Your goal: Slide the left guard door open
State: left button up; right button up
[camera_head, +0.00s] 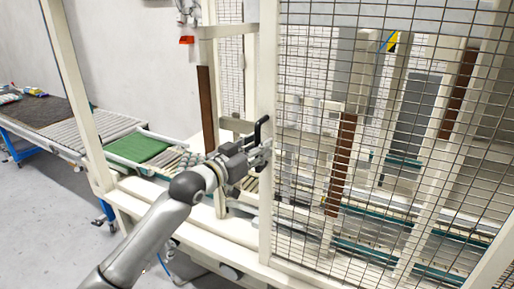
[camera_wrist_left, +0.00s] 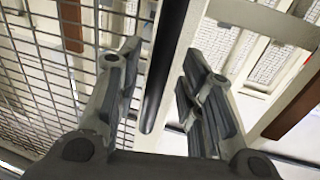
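The left guard door (camera_head: 266,205) is a wire-mesh panel with a cream upright frame, in the middle and right of the head view. A black bar handle (camera_head: 259,131) stands on its left upright. My left gripper (camera_head: 262,156) is at this upright, at the height of the handle's lower part. In the left wrist view the handle (camera_wrist_left: 165,75) runs between the two spread fingers of the gripper (camera_wrist_left: 163,62), with gaps on both sides. The gripper is open. My right gripper is not in view.
Left of the door upright is an opening between cream posts (camera_head: 77,100). A roller conveyor with a green belt section (camera_head: 136,147) leads in from the left. An orange-red part (camera_head: 186,40) hangs near the top. The grey floor (camera_head: 40,215) at left is clear.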

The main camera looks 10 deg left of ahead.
pick_arm(q)
jog(key=shift+s, duration=0.1)
jog(key=v, duration=1.2)
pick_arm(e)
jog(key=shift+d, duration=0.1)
pick_arm(q)
jog(key=shift+w+f, duration=0.2)
